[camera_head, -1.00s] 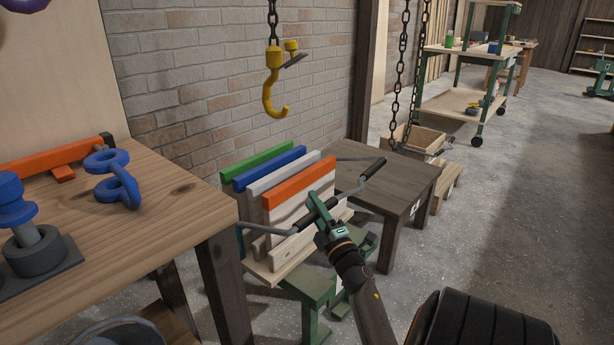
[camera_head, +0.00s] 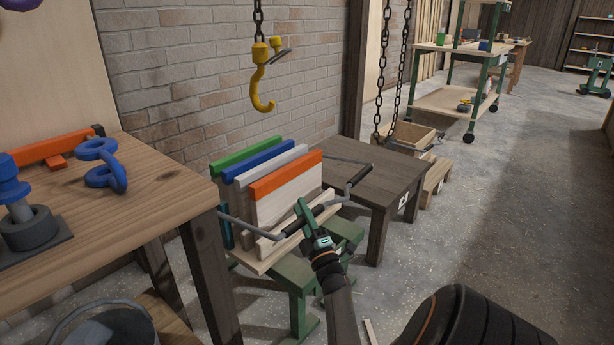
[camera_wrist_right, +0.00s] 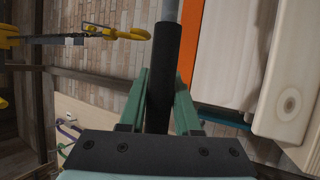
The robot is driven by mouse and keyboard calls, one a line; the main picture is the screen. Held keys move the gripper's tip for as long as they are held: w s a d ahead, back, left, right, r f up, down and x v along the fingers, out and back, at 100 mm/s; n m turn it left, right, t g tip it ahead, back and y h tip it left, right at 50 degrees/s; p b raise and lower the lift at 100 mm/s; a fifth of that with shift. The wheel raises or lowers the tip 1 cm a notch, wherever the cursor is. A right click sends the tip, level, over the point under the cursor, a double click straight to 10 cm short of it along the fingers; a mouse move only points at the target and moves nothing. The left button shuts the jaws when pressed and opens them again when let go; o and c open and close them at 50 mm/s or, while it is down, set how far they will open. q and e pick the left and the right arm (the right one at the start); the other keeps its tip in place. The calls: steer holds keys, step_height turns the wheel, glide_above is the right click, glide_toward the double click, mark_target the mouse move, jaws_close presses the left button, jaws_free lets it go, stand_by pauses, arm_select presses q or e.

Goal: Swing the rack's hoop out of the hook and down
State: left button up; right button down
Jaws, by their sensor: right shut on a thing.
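The rack (camera_head: 265,265) is a pale wooden stand on green legs, holding upright boards with green, blue, white and orange top edges. Its hoop (camera_head: 345,192) is a thin bar with black grip parts, crossing low in front of the orange-edged board. My right gripper (camera_head: 303,217) is shut on the hoop's black grip. The wrist view shows that black grip (camera_wrist_right: 164,65) between the green fingers. The yellow hook (camera_head: 263,92) hangs on a chain above the rack, well apart from the hoop; it also shows in the wrist view (camera_wrist_right: 125,34). My left gripper is not in view.
A wooden workbench (camera_head: 150,195) with blue and orange parts stands at the left. A low dark table (camera_head: 385,165) is right behind the rack, with chains hanging near it. A brick wall is behind. Concrete floor is clear at the right.

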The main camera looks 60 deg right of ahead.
steer(key=shift+a, duration=0.3)
steer(key=c, duration=0.6)
jaws_free()
steer(key=shift+r, duration=0.1)
